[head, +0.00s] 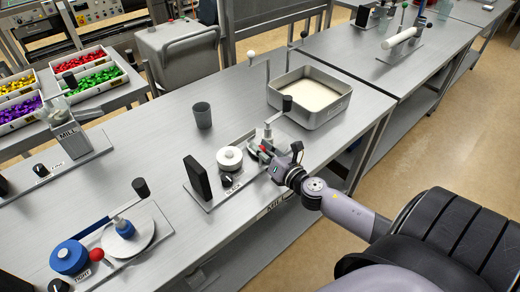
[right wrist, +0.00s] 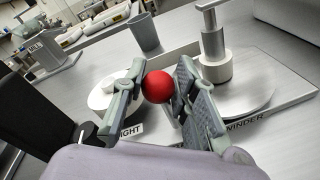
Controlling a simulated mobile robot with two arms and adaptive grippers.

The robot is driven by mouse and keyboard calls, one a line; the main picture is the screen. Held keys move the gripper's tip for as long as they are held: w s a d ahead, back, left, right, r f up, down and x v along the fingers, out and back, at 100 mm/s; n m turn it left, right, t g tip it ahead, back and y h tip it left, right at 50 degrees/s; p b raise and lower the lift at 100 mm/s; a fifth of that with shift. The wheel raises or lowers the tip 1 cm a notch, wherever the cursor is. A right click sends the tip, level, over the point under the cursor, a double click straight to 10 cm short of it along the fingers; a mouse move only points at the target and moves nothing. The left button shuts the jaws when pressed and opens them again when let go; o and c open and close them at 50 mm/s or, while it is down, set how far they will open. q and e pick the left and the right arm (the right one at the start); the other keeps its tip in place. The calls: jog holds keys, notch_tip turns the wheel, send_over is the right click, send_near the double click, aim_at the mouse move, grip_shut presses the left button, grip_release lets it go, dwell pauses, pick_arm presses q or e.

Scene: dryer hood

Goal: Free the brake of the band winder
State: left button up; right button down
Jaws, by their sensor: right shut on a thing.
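The band winder (right wrist: 306,95) is a grey plate lettered WINDER, on the bench in the right wrist view. It carries a metal disc (right wrist: 258,92) with a post and crank (right wrist: 213,50), and a white spool (right wrist: 97,97). A red ball knob (right wrist: 157,87) sits between the fingers of my right gripper (right wrist: 160,90), which is shut on it. In the head view my right gripper (head: 264,156) is at the winder's right end and mostly hides the knob. My left gripper is not in view.
A black block (head: 197,177) and black dial (head: 227,178) stand on the winder's left part. A grey cup (head: 202,115) and a tray of pale material (head: 338,117) are behind. A similar unit with blue spool (head: 69,257) and red ball (head: 97,254) is at lower left.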

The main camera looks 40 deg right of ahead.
jog(key=shift+s+f, duration=0.15)
jog(key=shift+f, duration=0.25)
jog(key=c, duration=1.6)
grip_release()
jog(key=shift+c, duration=0.2)
jog(key=o, duration=0.4)
jog(key=shift+d+r, duration=0.1)
jog(key=shift+r, duration=0.15)
jog(key=s+r, duration=0.1)
jog(key=s, duration=1)
jog(key=shift+s+r, duration=0.2)
jog(key=shift+s, duration=0.15)
jog(key=shift+m, duration=0.3)
